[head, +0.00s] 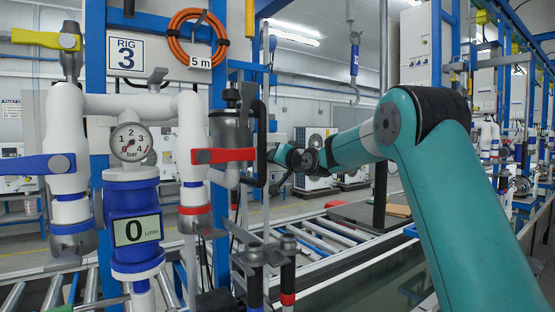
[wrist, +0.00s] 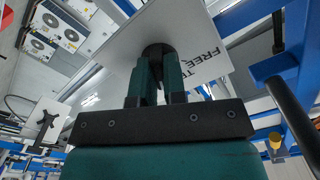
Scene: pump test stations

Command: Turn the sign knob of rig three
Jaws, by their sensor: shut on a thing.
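In the wrist view, my gripper (wrist: 155,68) has its two teal fingers closed on a round black knob (wrist: 158,49). The knob sits on a white sign plate (wrist: 112,62) with dark lettering, partly legible as "FREE", seen tilted. My fingers hide part of the knob and lettering. My arm reaches left there and ends behind the rig's dark pipework; the fingers, knob and plate cannot be made out in that view.
A pressure gauge (head: 131,142) and blue meter (head: 137,232) are farther left. A roller conveyor (head: 325,240) runs behind. A blue beam (wrist: 275,68) is right of the plate.

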